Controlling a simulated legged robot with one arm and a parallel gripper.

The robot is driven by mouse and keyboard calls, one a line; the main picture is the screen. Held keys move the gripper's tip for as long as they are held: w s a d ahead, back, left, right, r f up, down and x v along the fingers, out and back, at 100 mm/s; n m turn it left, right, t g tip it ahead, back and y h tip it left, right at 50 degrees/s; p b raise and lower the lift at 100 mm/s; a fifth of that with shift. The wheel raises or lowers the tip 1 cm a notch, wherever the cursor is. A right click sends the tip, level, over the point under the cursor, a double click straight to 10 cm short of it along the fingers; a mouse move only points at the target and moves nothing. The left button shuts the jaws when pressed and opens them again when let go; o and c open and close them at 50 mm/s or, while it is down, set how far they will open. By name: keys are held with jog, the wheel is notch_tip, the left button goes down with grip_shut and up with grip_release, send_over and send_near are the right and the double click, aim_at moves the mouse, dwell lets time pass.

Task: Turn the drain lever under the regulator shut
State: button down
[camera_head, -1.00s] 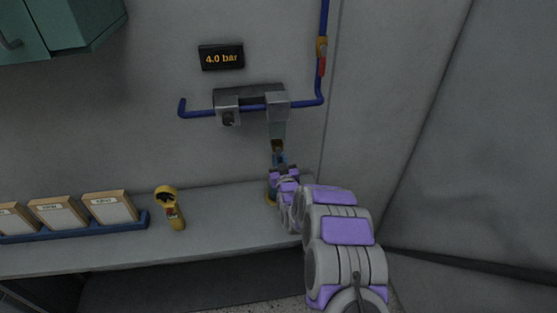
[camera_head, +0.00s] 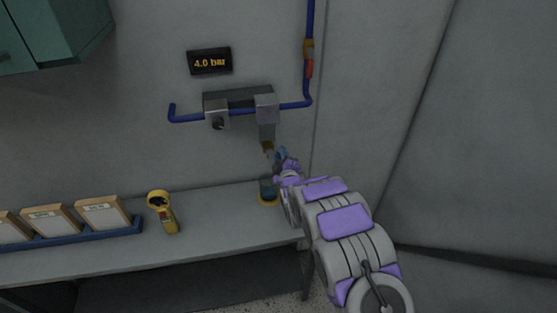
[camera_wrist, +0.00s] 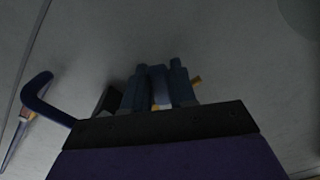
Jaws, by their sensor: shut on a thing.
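The regulator (camera_head: 238,100) is a dark grey body on the blue pipe, with two pale blocks on its front. A grey bowl (camera_head: 266,132) hangs below its right block. The small brown-yellow drain lever (camera_head: 267,148) is at the bowl's bottom. My gripper (camera_head: 277,154) is at the lever, just right of and below it, tilted. In the wrist view my gripper's two dark fingers (camera_wrist: 158,88) are closed around a small piece, and a yellow end (camera_wrist: 196,79) pokes out on the right. The fingers hide most of the lever, so its exact angle is unclear.
A blue cup with a yellow base (camera_head: 268,190) stands on the shelf (camera_head: 222,205) below the regulator. A yellow handheld tool (camera_head: 163,212) and a blue rack (camera_head: 70,238) of framed cards are further left. A display (camera_head: 209,61) reads 4.0 bar. A side wall stands at right.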

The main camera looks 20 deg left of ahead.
jog(key=n+b, duration=0.1)
jog(key=n, duration=0.1)
jog(key=r+n+b, duration=0.1)
jog(key=n+b, duration=0.1)
jog(key=shift+w+d, duration=0.1)
jog(key=shift+d, duration=0.1)
jog(key=shift+r+n+b, duration=0.5)
jog(key=shift+n+b, duration=0.7)
jog(key=shift+b, duration=0.1)
jog(key=c, duration=1.3)
grip_release()
jog(key=shift+c, duration=0.2)
jog(key=o, duration=0.3)
jog(key=shift+a+r, duration=0.1)
jog(key=shift+a, duration=0.1)
jog(key=shift+o, duration=0.2)
jog(key=shift+d, duration=0.1)
jog(key=shift+d+r, duration=0.1)
